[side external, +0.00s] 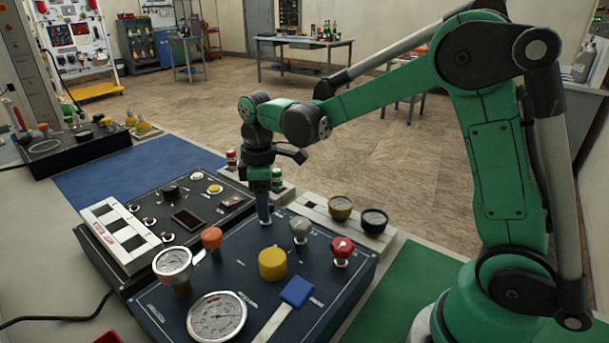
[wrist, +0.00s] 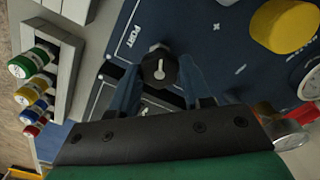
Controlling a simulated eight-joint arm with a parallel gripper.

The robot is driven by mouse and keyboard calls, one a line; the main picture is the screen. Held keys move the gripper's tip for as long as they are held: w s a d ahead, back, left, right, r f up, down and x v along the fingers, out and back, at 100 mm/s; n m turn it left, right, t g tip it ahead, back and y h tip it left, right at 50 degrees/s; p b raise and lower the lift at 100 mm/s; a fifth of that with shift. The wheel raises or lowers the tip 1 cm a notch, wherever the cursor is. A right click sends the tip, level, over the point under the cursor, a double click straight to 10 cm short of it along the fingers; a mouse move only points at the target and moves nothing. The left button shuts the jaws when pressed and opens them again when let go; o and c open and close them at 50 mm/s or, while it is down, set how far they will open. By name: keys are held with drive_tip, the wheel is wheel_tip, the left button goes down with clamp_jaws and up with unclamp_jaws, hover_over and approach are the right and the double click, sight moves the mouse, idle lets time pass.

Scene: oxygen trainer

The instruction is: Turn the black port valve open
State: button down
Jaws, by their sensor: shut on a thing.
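The black port valve (wrist: 158,67) is a small dark knob with a white pointer mark on top. It stands on the dark blue panel (wrist: 200,35) beside the printed word PORT. My gripper (wrist: 160,78) points down at the panel, with one blue finger on each side of the knob, shut on it. In the side external view my gripper (side external: 264,213) reaches the far left part of the panel (side external: 330,270); the knob is hidden there by the fingers.
A second console (side external: 160,215) lies to the left.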

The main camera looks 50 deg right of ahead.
drive_tip(key=shift+n, duration=0.4)
drive_tip(key=shift+c, duration=1.9)
unclamp_jaws()
drive_tip(key=shift+r, duration=2.85)
